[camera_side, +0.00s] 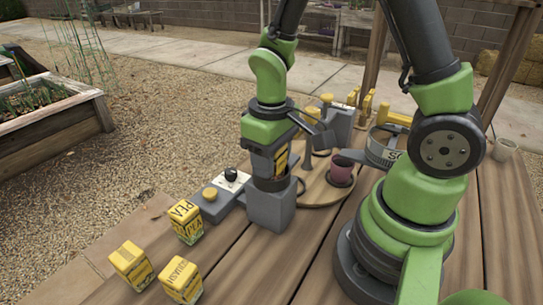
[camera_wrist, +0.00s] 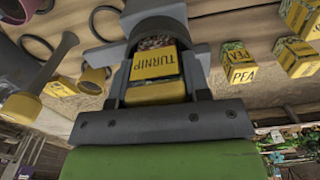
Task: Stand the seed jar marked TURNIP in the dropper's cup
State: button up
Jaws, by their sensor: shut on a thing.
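The seed jar marked TURNIP (camera_wrist: 155,67) is yellow with a black-lettered label and sits between my fingers in the wrist view. In the side view my gripper (camera_side: 274,172) points down and is shut on the jar, which shows as a yellow strip (camera_side: 281,160). Directly below is the dropper, a grey block (camera_side: 268,210) with a dark round cup at its top. In the wrist view the cup's dark rim (camera_wrist: 152,27) lies right at the jar's far end. My fingers hide the contact, so I cannot tell how deep the jar sits.
The PEA packet (camera_side: 185,222), the SQUASH packet (camera_side: 181,281) and another yellow packet (camera_side: 131,265) stand left of the dropper. A control box with a black knob (camera_side: 231,175) adjoins it. A purple cup (camera_side: 342,171) and a round sieve (camera_side: 383,152) are to the right.

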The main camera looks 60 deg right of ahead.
jog(key=shift+f, duration=0.55)
jog(key=o, duration=0.8)
jog(key=shift+o, duration=0.8)
notch_tip(320, 180, up, 12)
jog(key=shift+r, duration=0.75)
jog(key=s+a+r+m+t+y, duration=0.2)
jog(key=s+r+m+t, duration=0.1)
jog(key=s+r+t, duration=0.3)
jog(key=shift+s+a+t, duration=0.35)
jog(key=shift+s+t, duration=0.25)
jog(key=shift+s, duration=0.75)
